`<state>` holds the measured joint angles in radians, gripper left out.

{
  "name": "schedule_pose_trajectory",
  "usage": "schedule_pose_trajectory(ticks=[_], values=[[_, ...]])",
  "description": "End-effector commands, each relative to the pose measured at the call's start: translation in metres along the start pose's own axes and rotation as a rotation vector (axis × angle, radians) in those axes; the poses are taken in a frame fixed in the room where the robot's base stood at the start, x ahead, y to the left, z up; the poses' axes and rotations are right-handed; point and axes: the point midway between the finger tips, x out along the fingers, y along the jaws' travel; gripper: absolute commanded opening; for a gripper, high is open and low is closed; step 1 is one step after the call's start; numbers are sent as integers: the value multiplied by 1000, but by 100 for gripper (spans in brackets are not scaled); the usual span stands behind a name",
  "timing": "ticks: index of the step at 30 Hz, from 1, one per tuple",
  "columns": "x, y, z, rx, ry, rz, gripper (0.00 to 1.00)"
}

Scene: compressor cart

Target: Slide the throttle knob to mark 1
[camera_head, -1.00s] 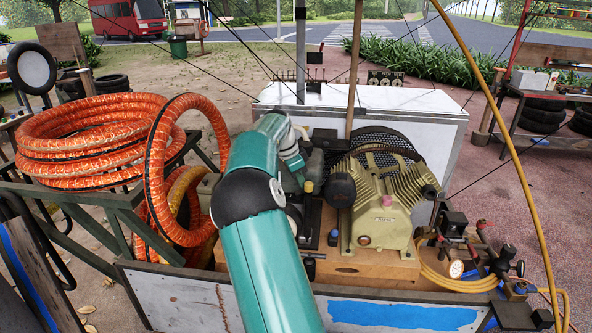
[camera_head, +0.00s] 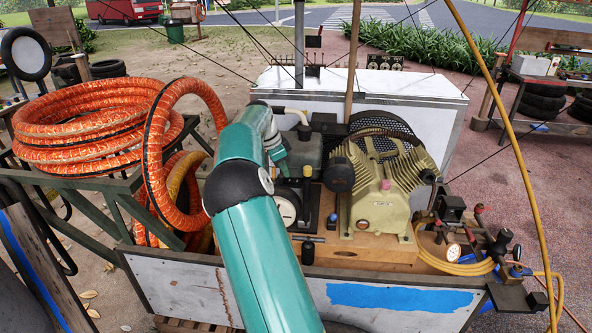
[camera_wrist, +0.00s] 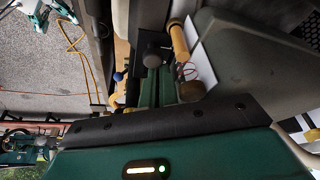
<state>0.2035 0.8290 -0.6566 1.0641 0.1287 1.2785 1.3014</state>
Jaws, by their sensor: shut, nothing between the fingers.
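My teal arm reaches over the cart, and my gripper (camera_head: 281,160) points down beside a dark upright plate on the engine side. In the wrist view my gripper (camera_wrist: 158,88) is shut and empty, with its green fingers together. In the wrist view a dark round knob (camera_wrist: 152,58) lies just beyond the fingers. The mark numbers cannot be read.
A white round dial (camera_head: 287,208) sits left of the plate. The tan compressor (camera_head: 381,200) with its dark wheel stands close on the right. Orange hose coils (camera_head: 90,135) lie on the left.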

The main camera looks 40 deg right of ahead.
Motion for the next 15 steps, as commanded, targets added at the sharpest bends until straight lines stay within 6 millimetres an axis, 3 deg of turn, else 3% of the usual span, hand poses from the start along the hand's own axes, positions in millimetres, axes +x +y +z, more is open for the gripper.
schedule_pose_trajectory(ticks=[11, 15], values=[[-3, -2, 6, -5, -7, -4, 0], [-15, -3, 7, -6, -8, -6, 0]])
